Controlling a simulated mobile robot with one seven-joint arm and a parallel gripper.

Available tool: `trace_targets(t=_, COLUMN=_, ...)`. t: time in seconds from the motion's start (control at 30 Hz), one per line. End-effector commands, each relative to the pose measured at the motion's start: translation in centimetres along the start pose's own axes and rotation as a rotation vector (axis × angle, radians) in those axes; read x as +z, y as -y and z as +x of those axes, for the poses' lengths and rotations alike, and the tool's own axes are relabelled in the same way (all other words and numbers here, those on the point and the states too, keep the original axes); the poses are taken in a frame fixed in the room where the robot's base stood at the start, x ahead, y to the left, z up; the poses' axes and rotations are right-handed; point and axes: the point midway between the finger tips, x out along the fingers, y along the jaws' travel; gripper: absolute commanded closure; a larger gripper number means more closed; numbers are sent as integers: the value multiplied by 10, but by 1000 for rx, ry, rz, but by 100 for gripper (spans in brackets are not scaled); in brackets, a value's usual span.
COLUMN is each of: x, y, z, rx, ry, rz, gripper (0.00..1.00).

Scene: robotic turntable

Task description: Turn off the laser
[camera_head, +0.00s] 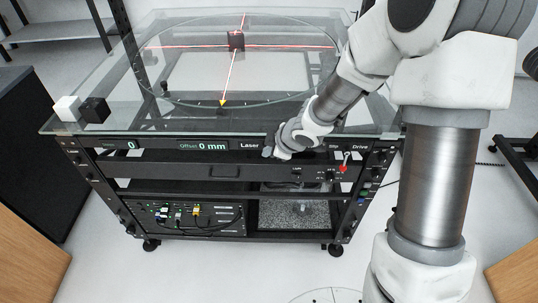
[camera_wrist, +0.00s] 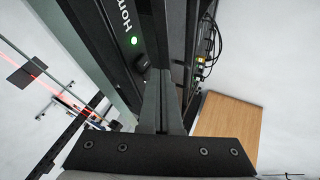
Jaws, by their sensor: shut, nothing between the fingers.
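The turntable's glass top (camera_head: 110,85) carries bright red laser lines (camera_head: 190,46) that cross at a small black cube (camera_head: 236,41). The front panel (camera_head: 165,146) shows the label "Laser" (camera_head: 249,145) beside the "Offset 0 mm" display. My gripper (camera_head: 267,152) is at this panel, just right of that label, and covers what lies there. In the wrist view my gripper (camera_wrist: 160,78) is shut and empty, its tips close to a small black knob (camera_wrist: 141,62). I cannot tell whether they touch. A green light (camera_wrist: 134,41) glows near the knob, beside partly visible lettering.
A white cube (camera_head: 67,108) and a black cube (camera_head: 95,110) sit at the glass top's front left corner. A red knob (camera_head: 343,168) is lower right on the front. A drawer (camera_head: 215,170) and cabled equipment (camera_head: 190,215) are below. Floor in front is mostly clear.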

Motion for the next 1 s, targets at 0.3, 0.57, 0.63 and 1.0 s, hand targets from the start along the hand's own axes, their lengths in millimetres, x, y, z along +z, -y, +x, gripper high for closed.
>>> trace_targets(t=0.3, x=0, y=-2, z=1, rx=1, ry=0, rz=0, gripper=100)
trace_targets(t=0.57, x=-1, y=-6, z=4, rx=1, ry=0, rz=1, gripper=100)
trace_targets(t=0.63, x=-1, y=-6, z=4, rx=2, ry=0, rz=1, gripper=100)
trace_targets(t=1.0, x=-12, y=-3, z=8, rx=3, ry=-3, rz=-2, gripper=100)
